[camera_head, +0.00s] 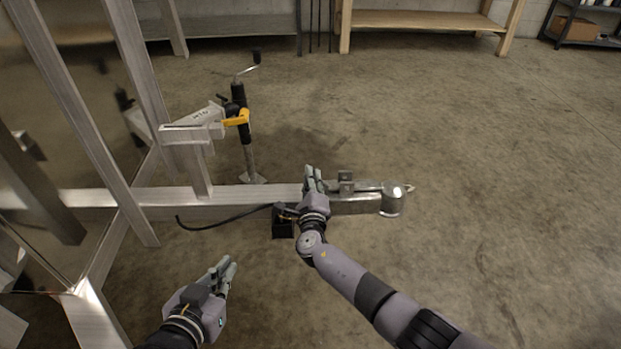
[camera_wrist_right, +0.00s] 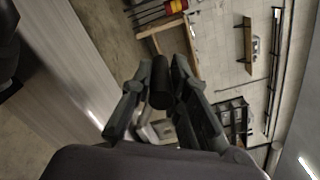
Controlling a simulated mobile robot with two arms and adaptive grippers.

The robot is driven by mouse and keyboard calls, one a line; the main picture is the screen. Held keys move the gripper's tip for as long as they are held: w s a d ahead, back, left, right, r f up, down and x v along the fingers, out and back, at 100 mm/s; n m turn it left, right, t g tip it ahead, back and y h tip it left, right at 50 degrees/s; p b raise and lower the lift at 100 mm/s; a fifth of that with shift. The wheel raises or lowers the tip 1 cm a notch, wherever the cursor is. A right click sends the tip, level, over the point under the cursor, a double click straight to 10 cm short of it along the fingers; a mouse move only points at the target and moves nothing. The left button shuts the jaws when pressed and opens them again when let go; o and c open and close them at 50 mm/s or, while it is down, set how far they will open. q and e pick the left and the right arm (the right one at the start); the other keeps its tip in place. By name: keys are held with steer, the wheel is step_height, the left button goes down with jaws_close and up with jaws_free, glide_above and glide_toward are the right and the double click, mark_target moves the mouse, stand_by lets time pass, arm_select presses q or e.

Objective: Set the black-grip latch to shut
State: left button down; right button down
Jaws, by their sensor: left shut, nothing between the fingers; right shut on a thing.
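The black grip (camera_wrist_right: 161,84) of the latch is a short dark cylinder between the two fingers of my right gripper (camera_wrist_right: 163,75) in the right wrist view. In the head view my right gripper (camera_head: 314,179) is over the trailer tongue, just left of the silver coupler (camera_head: 391,199), and its fingers hide the grip. It is shut on the grip. I cannot tell the latch's exact angle. My left gripper (camera_head: 228,268) is shut and empty, low over the floor in front of the tongue, apart from the trailer.
The aluminium tongue beam (camera_head: 250,196) runs left to the trailer frame. A jack with a crank and yellow part (camera_head: 237,118) stands behind it. A black cable (camera_head: 215,226) hangs in front of the beam. Floor to the right is clear.

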steer(key=shift+d+f, duration=0.1)
steer(key=shift+f, duration=0.15)
steer(key=c, duration=1.5)
jaws_free()
steer(key=shift+c, duration=0.2)
steer(key=shift+d, duration=0.1)
steer(key=shift+s, duration=0.1)
steer(key=shift+s, duration=0.35)
steer(key=s, duration=1.1)
steer(key=shift+d, duration=0.15)
steer(key=shift+s+d, duration=0.1)
